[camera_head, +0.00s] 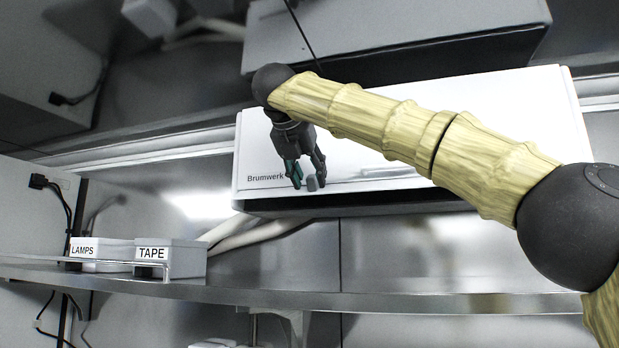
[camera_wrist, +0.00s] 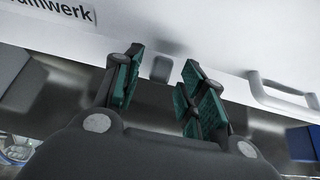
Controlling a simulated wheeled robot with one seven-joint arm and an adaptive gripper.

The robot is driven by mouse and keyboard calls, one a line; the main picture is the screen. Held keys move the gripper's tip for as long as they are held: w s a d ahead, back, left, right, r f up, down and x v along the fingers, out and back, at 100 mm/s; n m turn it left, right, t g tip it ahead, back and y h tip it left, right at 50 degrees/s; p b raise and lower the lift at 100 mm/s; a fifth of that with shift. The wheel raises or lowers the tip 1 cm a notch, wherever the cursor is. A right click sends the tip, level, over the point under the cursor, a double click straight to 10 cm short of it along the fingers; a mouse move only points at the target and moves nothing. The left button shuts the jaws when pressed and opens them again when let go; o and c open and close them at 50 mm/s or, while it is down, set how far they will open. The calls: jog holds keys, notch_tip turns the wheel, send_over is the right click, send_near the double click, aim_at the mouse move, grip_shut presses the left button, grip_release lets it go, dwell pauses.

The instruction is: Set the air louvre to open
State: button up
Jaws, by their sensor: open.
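A white wall unit marked "Brumwerk" (camera_head: 480,130) hangs above the shelf; its lower front also fills the upper wrist view (camera_wrist: 190,25). A small grey tab (camera_head: 313,184), which looks like the louvre's lever, sticks out at the unit's lower edge. It also shows in the wrist view (camera_wrist: 161,69), between the finger pads and beyond them. My gripper (camera_head: 306,178) is open at the unit's lower left. Its green-padded fingers (camera_wrist: 159,75) stand on either side of the tab in the picture, with gaps visible. I cannot tell how far the tips are from it. The louvre flap is not clearly visible.
A pale bar handle (camera_wrist: 282,94) lies right of the tab along the unit's edge. Below, a metal shelf (camera_head: 400,304) carries a LAMPS box (camera_head: 108,248) and a TAPE box (camera_head: 183,259) at left. A pale hose (camera_head: 240,232) runs under the unit.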

jog(key=v, duration=1.1)
jog(key=shift+f, duration=0.15)
notch_tip(320, 180, down, 6)
jog(key=t+h+b, duration=0.2)
jog(key=t+b, duration=0.4)
jog(key=b, duration=0.9)
jog(key=p+x, duration=0.4)
jog(key=x, duration=0.6)
jog(key=shift+p, duration=0.4)
